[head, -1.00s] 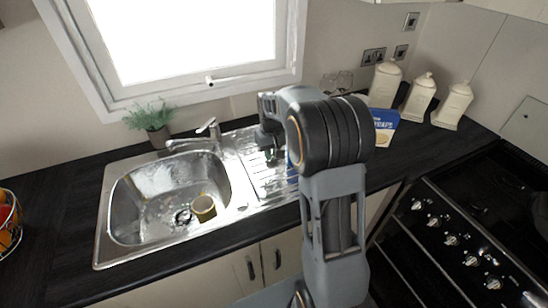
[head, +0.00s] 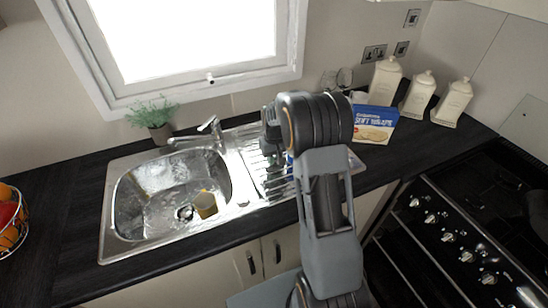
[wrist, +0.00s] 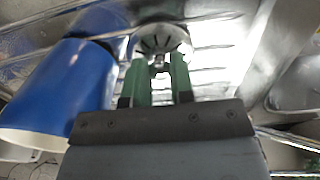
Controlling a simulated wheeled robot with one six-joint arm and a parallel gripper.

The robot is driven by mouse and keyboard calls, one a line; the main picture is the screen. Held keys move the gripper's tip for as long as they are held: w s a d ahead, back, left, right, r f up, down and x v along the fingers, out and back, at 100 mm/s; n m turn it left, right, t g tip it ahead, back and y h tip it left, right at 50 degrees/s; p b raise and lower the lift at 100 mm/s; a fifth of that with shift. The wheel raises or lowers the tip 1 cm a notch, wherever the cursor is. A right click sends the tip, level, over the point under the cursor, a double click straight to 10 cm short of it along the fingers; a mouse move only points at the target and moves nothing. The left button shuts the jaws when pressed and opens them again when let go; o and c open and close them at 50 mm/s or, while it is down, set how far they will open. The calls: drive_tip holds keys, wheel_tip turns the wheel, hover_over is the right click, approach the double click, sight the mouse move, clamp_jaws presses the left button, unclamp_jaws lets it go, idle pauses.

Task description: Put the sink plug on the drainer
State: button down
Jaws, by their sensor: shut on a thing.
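My gripper (wrist: 157,72) has green fingers shut on the sink plug (wrist: 162,36), a round silver disc with a small stem, at the top of the wrist view. Ribbed shiny metal of the drainer (wrist: 215,75) lies behind it; I cannot tell whether the plug touches it. In the head view my gripper (head: 270,157) is over the drainer (head: 246,150), right of the sink bowl, and the plug cannot be made out there. My arm hides part of the drainer.
A blue cup (wrist: 62,88) is close left of my gripper in the wrist view. The tap (head: 208,127) stands behind the sink. A blue box (head: 374,124) and white canisters (head: 418,95) are to the right.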

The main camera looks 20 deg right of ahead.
drive_tip(key=shift+f, duration=0.15)
drive_tip(key=c, duration=1.4)
unclamp_jaws()
drive_tip(key=shift+f, duration=0.1)
drive_tip(key=shift+c, duration=0.2)
drive_tip(key=o, duration=0.5)
drive_tip(key=shift+c, duration=0.2)
wheel_tip(320, 180, up, 12)
drive_tip(key=b, duration=0.1)
drive_tip(key=s+a+r+t, duration=0.1)
drive_tip(key=s+a, duration=0.3)
drive_tip(key=s, duration=0.7)
drive_tip(key=s+a+r+t, duration=0.1)
drive_tip(key=s+a+t, duration=0.2)
drive_tip(key=s, duration=0.8)
drive_tip(key=shift+s+a+r, duration=0.2)
drive_tip(key=shift+s+a, duration=0.1)
drive_tip(key=shift+a, duration=0.75)
